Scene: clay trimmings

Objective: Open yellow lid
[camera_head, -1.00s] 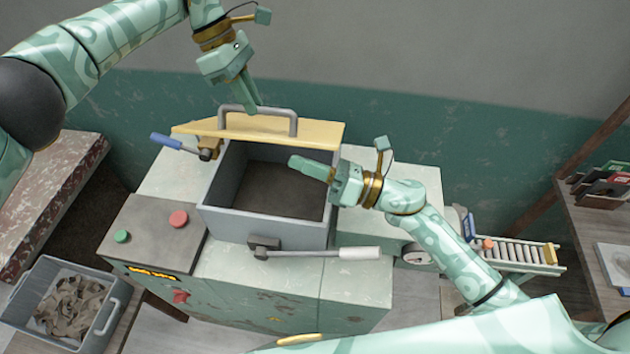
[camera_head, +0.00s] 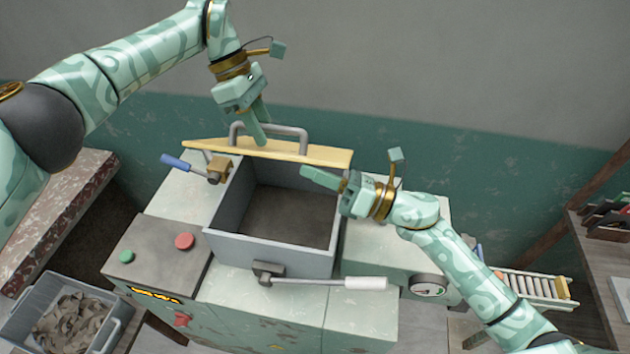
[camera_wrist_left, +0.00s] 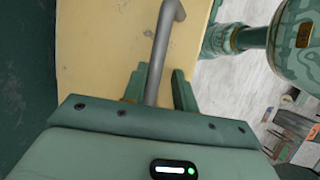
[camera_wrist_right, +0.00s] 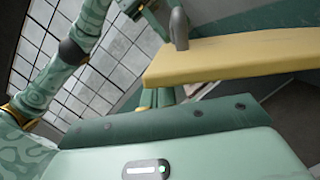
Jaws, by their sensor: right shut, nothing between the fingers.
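The yellow lid (camera_head: 215,148) stands raised at the back edge of the grey box (camera_head: 270,258), and the box's dark inside shows. The lid's grey handle (camera_head: 285,130) is on its far side. My left gripper (camera_head: 257,125) is above the lid at the handle. In the left wrist view its fingers (camera_wrist_left: 160,90) are apart, with the handle (camera_wrist_left: 163,45) running between them. I cannot tell whether they touch it. My right gripper (camera_head: 318,178) is shut and empty over the box's right rim, close to the lid's edge. The lid (camera_wrist_right: 240,52) also shows in the right wrist view.
A white-handled lever (camera_head: 365,283) is on the box front, and a blue-handled clamp (camera_head: 177,163) is at its left. Green (camera_head: 127,256) and red (camera_head: 185,241) buttons sit on the machine. A bin of clay scraps (camera_head: 40,290) stands lower left, and a roller conveyor (camera_head: 535,287) at right.

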